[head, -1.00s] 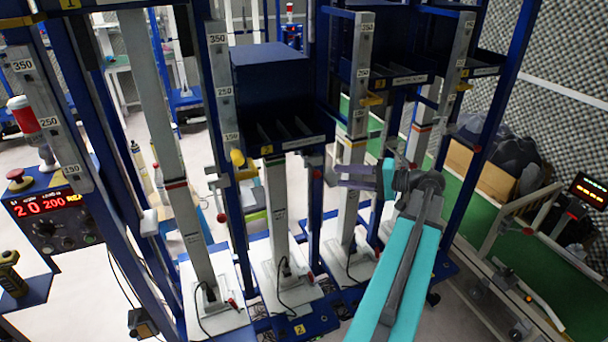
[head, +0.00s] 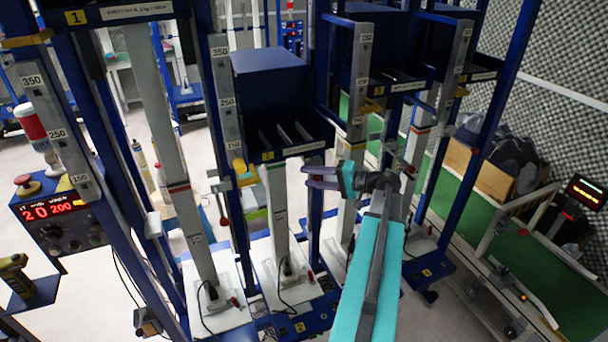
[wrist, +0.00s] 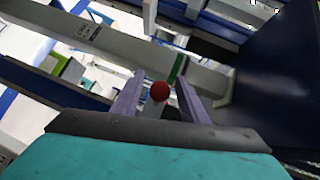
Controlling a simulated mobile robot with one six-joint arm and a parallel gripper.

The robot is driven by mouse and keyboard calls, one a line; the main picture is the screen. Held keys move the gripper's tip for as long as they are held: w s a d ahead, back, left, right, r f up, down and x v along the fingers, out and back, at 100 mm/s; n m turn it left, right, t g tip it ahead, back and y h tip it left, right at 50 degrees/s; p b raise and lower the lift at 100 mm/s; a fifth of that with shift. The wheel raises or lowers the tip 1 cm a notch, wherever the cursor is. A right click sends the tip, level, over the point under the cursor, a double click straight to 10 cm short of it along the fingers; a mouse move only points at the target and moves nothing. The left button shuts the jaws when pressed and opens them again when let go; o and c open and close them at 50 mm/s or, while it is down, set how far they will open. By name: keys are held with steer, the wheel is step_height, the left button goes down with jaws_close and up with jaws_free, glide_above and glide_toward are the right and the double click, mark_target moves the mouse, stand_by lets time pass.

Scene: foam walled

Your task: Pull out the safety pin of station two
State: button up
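Station two is the middle station in the head view, with a yellow "2" label (head: 268,156) under its dark blue carriage (head: 272,85). My gripper (head: 308,177) reaches in from the right, beside the right side of this station below the carriage. In the wrist view, a round red knob (wrist: 160,91), which looks like the safety pin's head, lies between the two purple fingers of my gripper (wrist: 160,80). A gap shows on each side of the knob, so the fingers are open. I cannot make out the knob in the head view now.
A yellow clip (head: 241,171) sits on the left scale post. Station one's post (head: 165,120) stands to the left, and another carriage (head: 375,60) stands to the right. Blue uprights closely flank my gripper. A control box with a red display (head: 58,215) is at far left.

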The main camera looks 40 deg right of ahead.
steer(key=shift+p+x, duration=0.3)
steer(key=shift+x, duration=0.95)
jaws_close()
